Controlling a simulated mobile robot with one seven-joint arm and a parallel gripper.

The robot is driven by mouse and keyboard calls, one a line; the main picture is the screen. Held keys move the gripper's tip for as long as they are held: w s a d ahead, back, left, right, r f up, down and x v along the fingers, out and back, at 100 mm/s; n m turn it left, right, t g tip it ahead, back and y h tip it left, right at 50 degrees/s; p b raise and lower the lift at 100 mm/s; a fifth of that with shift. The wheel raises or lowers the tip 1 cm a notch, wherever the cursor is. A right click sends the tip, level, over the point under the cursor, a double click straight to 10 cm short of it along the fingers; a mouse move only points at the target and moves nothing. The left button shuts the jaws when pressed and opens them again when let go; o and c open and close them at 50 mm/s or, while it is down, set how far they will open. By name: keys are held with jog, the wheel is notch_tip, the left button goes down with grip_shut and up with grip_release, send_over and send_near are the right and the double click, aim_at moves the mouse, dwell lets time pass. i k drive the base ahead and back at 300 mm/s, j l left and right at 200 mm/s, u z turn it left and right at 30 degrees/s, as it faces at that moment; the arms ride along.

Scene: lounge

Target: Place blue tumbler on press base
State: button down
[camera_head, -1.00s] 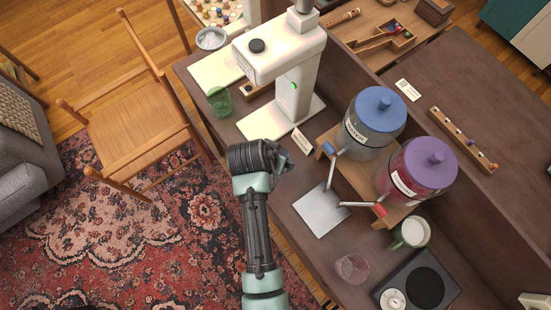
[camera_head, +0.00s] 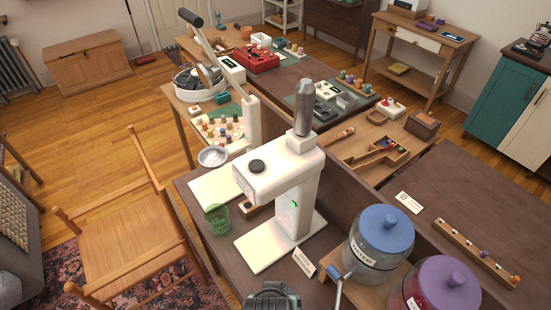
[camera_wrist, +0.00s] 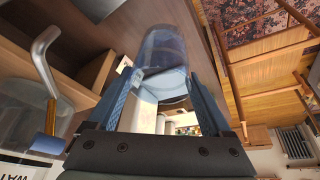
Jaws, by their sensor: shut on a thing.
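A clear blue tumbler (camera_wrist: 165,52) is between the two blue fingers of my gripper (camera_wrist: 162,80) in the wrist view, and the gripper is shut on it. In the head view only the top of my wrist (camera_head: 272,296) shows at the bottom edge; the tumbler is not visible there. A white machine (camera_head: 280,170) with a green light stands beyond my arm, with a flat white base plate (camera_head: 262,252) on the counter. Farther back, a white post (camera_head: 252,122) carries a long lever with a black handle. I cannot tell which of these is the press.
A green glass (camera_head: 217,219) stands left of the white machine, near the counter's edge. A blue-lidded water jar (camera_head: 380,240) and a purple-lidded jar (camera_head: 437,287) stand at the right. A small card (camera_head: 304,262) is beside the base plate. A wooden chair (camera_head: 130,235) is at the left.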

aim_at(219, 185)
jog(key=k, duration=0.35)
jog(key=k+z, duration=0.25)
jog(key=k, duration=0.2)
jog(key=k+l+z, duration=0.3)
jog(key=k, duration=0.15)
jog(key=i+z, duration=0.65)
jog(key=z, duration=0.15)
